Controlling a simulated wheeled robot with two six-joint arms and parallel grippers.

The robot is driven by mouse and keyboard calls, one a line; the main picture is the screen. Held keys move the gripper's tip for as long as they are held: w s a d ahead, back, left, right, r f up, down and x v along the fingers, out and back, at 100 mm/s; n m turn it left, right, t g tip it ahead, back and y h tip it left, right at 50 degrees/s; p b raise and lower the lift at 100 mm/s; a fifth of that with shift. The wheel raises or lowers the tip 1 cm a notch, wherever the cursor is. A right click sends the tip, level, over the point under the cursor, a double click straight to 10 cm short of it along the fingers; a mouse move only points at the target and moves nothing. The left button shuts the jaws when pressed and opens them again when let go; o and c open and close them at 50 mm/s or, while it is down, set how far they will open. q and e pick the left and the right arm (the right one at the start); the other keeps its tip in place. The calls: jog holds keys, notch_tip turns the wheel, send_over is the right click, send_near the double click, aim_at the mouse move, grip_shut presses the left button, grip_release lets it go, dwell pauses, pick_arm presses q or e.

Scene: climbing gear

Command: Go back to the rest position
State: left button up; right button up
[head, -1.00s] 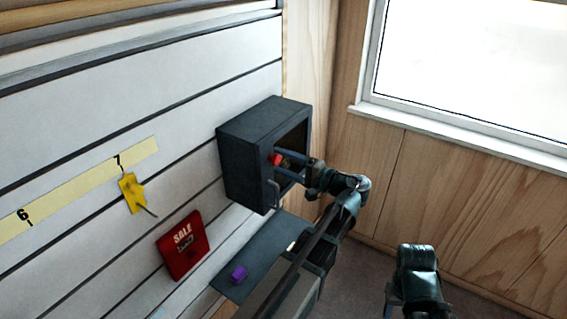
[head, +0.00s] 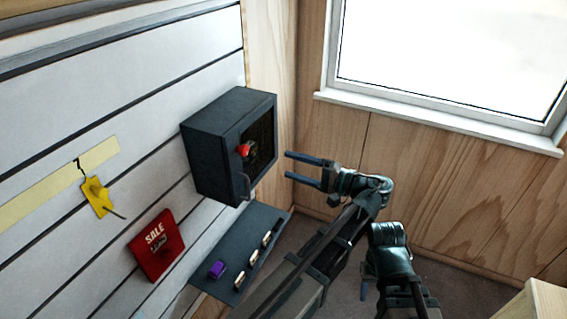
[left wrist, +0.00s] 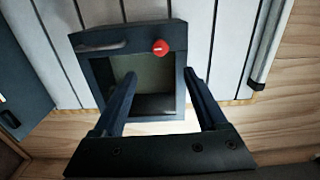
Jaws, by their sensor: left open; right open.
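My left gripper (head: 287,165) is open and empty, its two blue-grey fingers pointing left toward the dark box (head: 215,150) on the wall. There is a clear gap between the fingertips and the box. In the left wrist view the open fingers (left wrist: 159,78) reach toward the box's open front (left wrist: 153,75). A red knob (head: 245,150) sits at the box's front and also shows in the left wrist view (left wrist: 160,47). My right gripper (head: 367,266) hangs at the lower right, partly hidden by its own wrist, apart from everything.
A red SALE sign (head: 157,245) and a yellow tag (head: 98,196) hang on the slatted wall. A wooden edge (head: 540,305) stands lower right. The space before the window (head: 445,45) is clear.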

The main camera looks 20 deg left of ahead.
pick_arm(q)
jog(key=shift+d, duration=0.15)
dwell(0.3)
jog(key=s+a+f+h, duration=0.1)
jog(key=s+f+h, duration=0.1)
jog(key=f+h, duration=0.3)
jog(key=s+a+f+g+h, duration=0.1)
jog(key=s+f+h, duration=0.15)
jog(key=f, duration=0.45)
jog(key=s+a+f+h, duration=0.1)
jog(key=s+f+h, duration=0.1)
jog(key=f+h, duration=0.3)
jog(key=s+d+f+m+h, duration=0.1)
jog(key=s+d, duration=0.3)
jog(key=d, duration=0.5)
jog(key=s+d+f+m+h, duration=0.2)
jog(key=s+d+f+h, duration=0.1)
jog(key=d, duration=0.6)
jog(key=shift+s+d+f, duration=0.15)
jog(key=shift+s+f, duration=0.25)
jog(key=shift+s, duration=0.5)
